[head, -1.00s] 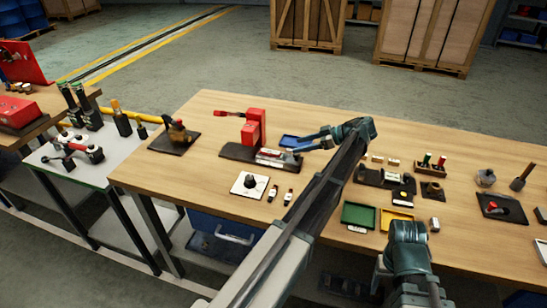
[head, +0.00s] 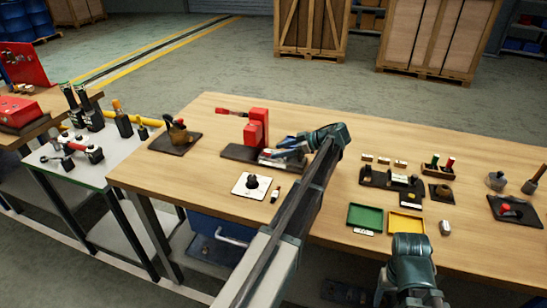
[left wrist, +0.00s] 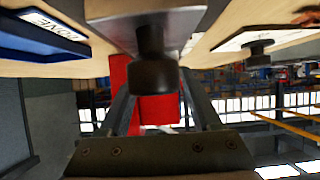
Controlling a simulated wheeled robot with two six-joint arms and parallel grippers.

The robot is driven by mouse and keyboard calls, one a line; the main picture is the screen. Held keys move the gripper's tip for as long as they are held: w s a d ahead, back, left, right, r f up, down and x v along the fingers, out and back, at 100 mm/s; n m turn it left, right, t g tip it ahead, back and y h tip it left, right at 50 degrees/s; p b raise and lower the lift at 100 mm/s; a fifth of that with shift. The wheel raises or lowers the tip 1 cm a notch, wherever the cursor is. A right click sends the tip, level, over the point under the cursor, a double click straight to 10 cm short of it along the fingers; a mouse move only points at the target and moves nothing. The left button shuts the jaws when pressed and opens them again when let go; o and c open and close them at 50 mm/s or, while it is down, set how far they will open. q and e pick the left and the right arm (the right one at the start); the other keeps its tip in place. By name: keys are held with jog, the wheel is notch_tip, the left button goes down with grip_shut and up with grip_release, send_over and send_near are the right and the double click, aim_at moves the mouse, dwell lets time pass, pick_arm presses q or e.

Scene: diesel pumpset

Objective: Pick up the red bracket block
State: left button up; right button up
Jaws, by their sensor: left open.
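The red bracket block (head: 256,126) stands upright on a dark base plate (head: 233,153) at the left-middle of the wooden table. In the left wrist view the red block (left wrist: 158,108) shows behind and between the two fingers, partly hidden by a dark knob in front. My left gripper (head: 282,150) is open and empty, just right of the block's lower part and low over the base plate. The left wrist view shows its two fingers (left wrist: 160,105) spread apart. I cannot tell whether they touch anything. My right gripper is not visible; only part of my right arm shows.
A white plate with a black knob (head: 252,186) lies in front of the base. A blue tray (left wrist: 45,35) shows in the left wrist view. Green (head: 363,216) and yellow (head: 405,224) trays lie right. A brown-and-black item (head: 176,137) stands left. Bare tabletop lies behind.

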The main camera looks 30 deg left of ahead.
pick_arm(q)
jog(key=shift+x, duration=0.75)
jog(key=shift+c, duration=0.3)
grip_shut()
jog(key=shift+r, duration=0.1)
